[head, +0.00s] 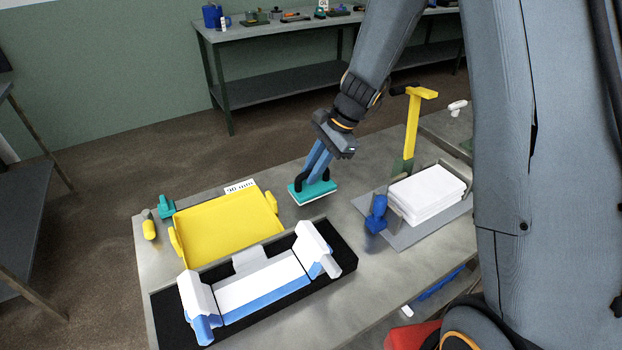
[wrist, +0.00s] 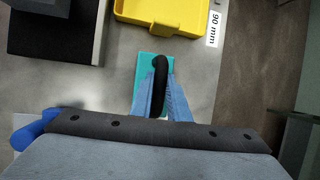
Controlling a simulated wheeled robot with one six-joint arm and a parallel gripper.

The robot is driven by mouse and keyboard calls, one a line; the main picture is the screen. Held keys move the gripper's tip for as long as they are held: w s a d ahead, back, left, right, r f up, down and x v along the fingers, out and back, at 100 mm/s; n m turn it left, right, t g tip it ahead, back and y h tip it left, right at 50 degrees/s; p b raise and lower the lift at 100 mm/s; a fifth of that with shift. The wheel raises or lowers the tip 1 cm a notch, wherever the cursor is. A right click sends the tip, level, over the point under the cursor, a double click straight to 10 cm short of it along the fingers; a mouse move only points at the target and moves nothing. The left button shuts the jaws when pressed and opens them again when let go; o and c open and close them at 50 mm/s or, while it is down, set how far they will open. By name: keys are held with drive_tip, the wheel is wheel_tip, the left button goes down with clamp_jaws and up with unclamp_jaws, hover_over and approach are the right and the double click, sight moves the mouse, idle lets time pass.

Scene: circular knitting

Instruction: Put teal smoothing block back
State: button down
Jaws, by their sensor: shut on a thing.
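The teal smoothing block (head: 322,194) is a flat teal plate with a pale underside and a black handle. My gripper (head: 312,172) points down over the block with its blue fingers closed on the handle. The block is level, at or just above the bare tabletop between the yellow tray and the white stack; I cannot tell whether it touches. In the wrist view the teal block (wrist: 147,66) shows beyond the blue fingers of my gripper (wrist: 160,100), with the black handle between them.
A yellow tray (head: 225,227) with a "90 mm" label (head: 241,188) lies left. A black tray (head: 340,250) holds a white and blue piece in front. A white stack (head: 428,192), blue knob (head: 377,208) and yellow T-shaped post (head: 412,130) stand right. A small teal item (head: 166,208) sits far left.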

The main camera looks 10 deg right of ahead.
sight(312, 186)
drive_tip(key=shift+f, duration=1.55)
drive_tip(key=shift+f, duration=0.15)
drive_tip(key=c, duration=1.7)
unclamp_jaws()
drive_tip(key=b+v, duration=0.2)
drive_tip(key=v, duration=1)
drive_tip(key=s+d+f+n+h, duration=0.1)
drive_tip(key=s+d+n, duration=0.1)
drive_tip(key=s+n, duration=0.2)
drive_tip(key=s+d+f+n+h, duration=0.1)
drive_tip(key=s+n, duration=0.3)
drive_tip(key=s, duration=0.5)
drive_tip(key=s+d+f+n+h, duration=0.1)
drive_tip(key=s+d+n+h, duration=0.2)
drive_tip(key=s+n, duration=0.2)
drive_tip(key=shift+s+f+t, duration=0.1)
drive_tip(key=shift+s+t, duration=0.3)
drive_tip(key=shift+s, duration=0.4)
